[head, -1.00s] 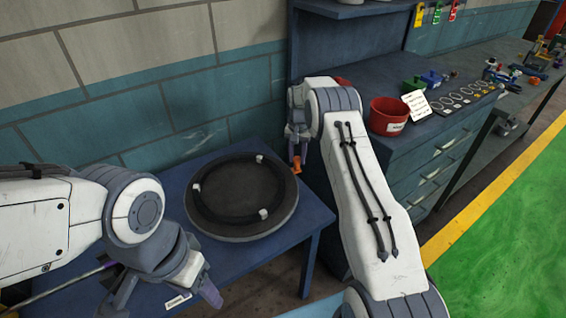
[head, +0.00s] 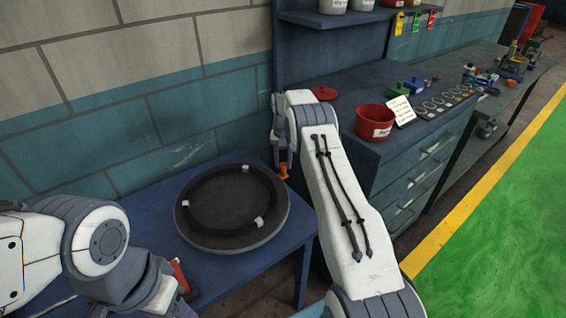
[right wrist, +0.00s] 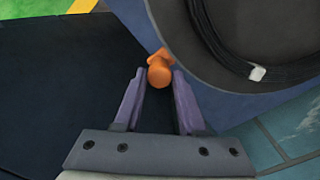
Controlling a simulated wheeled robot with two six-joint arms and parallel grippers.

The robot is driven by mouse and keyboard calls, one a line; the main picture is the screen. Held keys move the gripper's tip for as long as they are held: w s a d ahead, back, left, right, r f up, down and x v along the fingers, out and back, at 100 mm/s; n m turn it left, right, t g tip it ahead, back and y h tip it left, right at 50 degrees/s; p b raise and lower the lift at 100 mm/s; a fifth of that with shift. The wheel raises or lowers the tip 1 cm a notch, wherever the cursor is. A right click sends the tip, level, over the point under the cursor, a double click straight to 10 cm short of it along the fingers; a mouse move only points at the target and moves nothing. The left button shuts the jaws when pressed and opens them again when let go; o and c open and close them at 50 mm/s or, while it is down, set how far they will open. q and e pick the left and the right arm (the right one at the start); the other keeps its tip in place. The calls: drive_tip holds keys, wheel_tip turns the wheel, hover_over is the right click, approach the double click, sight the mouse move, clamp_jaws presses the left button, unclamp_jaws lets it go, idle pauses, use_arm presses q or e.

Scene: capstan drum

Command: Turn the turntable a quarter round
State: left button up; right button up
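The turntable (head: 232,238) is a round dark disc with a grey rim, a black ring and white blocks on top. It lies on a blue table (head: 150,215). An orange upright handle (head: 283,172) stands at its right edge; it also shows in the right wrist view (right wrist: 160,72). My right gripper (head: 281,150) is just above the handle. In the right wrist view its purple fingers (right wrist: 159,72) are apart, one on each side of the handle, with a narrow gap at the left. My left gripper (head: 165,300) is low at left, its fingertips not clearly visible.
A red object (head: 180,276) shows beside my left gripper. A blue-grey drawer cabinet (head: 415,165) at right carries a red pot (head: 375,121) and a card (head: 400,110). A brick wall (head: 150,90) stands behind. Green floor (head: 510,230) is clear at right.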

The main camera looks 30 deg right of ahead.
drive_tip(key=o, duration=0.3)
drive_tip(key=shift+a, duration=0.1)
drive_tip(key=shift+r, duration=0.1)
wheel_tip(320, 180, up, 10)
drive_tip(key=shift+r+b, duration=0.15)
drive_tip(key=shift+b, duration=0.5)
